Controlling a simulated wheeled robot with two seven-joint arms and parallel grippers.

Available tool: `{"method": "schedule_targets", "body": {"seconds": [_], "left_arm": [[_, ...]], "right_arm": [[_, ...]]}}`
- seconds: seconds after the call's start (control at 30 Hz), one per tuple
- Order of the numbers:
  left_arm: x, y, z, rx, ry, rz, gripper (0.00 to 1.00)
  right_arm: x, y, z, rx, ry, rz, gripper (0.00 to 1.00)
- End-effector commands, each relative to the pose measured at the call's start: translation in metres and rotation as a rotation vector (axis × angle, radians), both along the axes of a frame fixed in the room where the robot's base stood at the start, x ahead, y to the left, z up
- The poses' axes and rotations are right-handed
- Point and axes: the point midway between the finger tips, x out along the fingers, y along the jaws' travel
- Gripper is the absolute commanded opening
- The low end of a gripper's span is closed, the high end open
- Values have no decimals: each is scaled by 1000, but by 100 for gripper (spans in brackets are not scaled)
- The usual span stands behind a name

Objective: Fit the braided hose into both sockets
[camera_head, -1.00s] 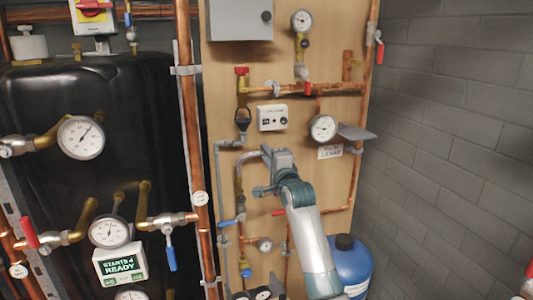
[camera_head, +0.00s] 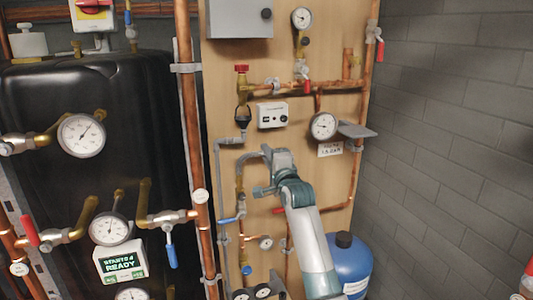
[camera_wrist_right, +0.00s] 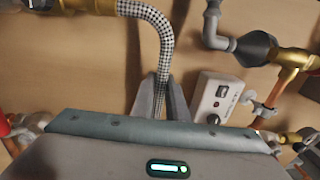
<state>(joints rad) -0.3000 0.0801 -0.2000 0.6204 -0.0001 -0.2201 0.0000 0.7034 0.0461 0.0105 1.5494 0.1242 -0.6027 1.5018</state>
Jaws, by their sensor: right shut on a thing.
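The braided hose (camera_wrist_right: 160,32) shows in the right wrist view as a black-and-white checked tube. It bends from a brass fitting (camera_wrist_right: 75,6) at the top left down between the fingers of my right gripper (camera_wrist_right: 160,95), which is shut on it. In the head view my right gripper (camera_head: 265,160) is in front of the wooden board. The grey curve of the hose (camera_head: 246,157) runs left from it and down towards a brass fitting (camera_head: 239,182). The gripper hides the held end, and I cannot tell whether it meets a socket. My left gripper is not in view.
A black funnel fitting (camera_head: 243,115), a white control box (camera_head: 272,116) and a gauge (camera_head: 323,126) are close above my gripper. A blue cylinder (camera_head: 349,262) stands below right. A black tank (camera_head: 100,180) with gauges is at left.

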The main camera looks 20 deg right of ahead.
Motion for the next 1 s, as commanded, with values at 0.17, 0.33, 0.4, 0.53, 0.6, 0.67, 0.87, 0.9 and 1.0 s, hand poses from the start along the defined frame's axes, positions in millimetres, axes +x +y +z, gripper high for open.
{"method": "schedule_targets", "body": {"seconds": [0.17, 0.33, 0.4, 0.53, 0.6, 0.67, 0.87, 0.9, 1.0], "left_arm": [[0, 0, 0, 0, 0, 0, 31], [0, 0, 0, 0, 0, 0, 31], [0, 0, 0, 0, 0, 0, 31], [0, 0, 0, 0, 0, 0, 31], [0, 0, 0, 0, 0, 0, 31], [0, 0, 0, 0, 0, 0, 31], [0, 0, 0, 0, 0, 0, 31], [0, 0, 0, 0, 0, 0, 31], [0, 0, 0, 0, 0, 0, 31]], "right_arm": [[0, 0, 0, 0, -2, 0, 0], [0, 0, -1, 0, -2, 0, 0], [0, 0, -1, 0, -2, 0, 0], [0, 0, -1, 1, -2, 0, 0], [0, 0, -1, 1, -2, 0, 0], [0, 0, -2, 1, -2, 0, 0], [0, 0, -5, 2, -2, 0, 0], [0, -1, -6, 2, -2, 0, 0], [0, -1, -8, 1, -2, 0, 0]]}}
